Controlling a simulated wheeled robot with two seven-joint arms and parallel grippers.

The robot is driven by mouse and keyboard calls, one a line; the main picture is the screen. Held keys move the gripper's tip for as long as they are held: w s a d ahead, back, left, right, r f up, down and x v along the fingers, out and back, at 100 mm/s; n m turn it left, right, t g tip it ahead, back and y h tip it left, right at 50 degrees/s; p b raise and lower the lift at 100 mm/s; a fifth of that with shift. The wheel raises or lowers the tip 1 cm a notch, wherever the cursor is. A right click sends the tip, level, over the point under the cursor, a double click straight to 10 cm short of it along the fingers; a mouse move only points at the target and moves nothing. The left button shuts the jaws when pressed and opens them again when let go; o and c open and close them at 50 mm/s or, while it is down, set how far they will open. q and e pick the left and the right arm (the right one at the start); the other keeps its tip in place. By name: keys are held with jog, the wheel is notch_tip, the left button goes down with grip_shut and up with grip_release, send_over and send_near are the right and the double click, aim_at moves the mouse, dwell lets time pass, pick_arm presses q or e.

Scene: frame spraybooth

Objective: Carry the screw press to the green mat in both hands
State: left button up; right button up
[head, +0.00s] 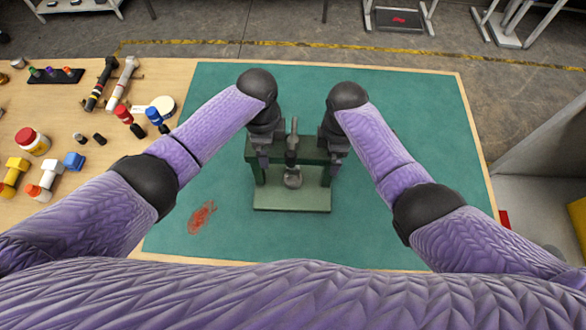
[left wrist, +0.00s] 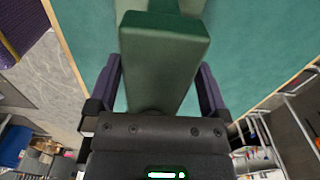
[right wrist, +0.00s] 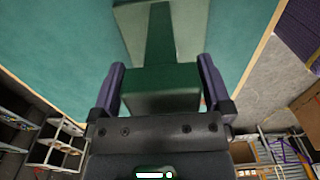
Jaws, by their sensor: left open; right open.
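The green screw press (head: 292,198) stands upright on the green mat (head: 400,105), near the mat's middle, with its dark screw at the centre. My left gripper (head: 264,155) is at the left end of the press's top beam. In the left wrist view its open fingers stand on both sides of the green beam (left wrist: 165,50), apart from it. My right gripper (head: 335,150) is at the right end. In the right wrist view its open fingers stand either side of the beam end (right wrist: 162,90). Whether the fingers touch the beam is hidden in the head view.
Left of the mat, the wooden table holds a red-lidded jar (head: 32,141), yellow (head: 12,176) and blue (head: 74,161) fittings, and spray tools (head: 120,85). A red stain (head: 201,217) marks the mat. The mat's right side is clear.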

pick_arm(q)
jog(key=shift+s+f, duration=0.15)
jog(key=shift+f, duration=0.25)
pick_arm(e)
jog(key=shift+s+f, duration=0.1)
jog(key=shift+f, duration=0.3)
pick_arm(q)
jog(key=shift+c, duration=0.3)
pick_arm(e)
jog(key=shift+c, duration=0.3)
pick_arm(q)
grip_shut()
pick_arm(e)
grip_shut()
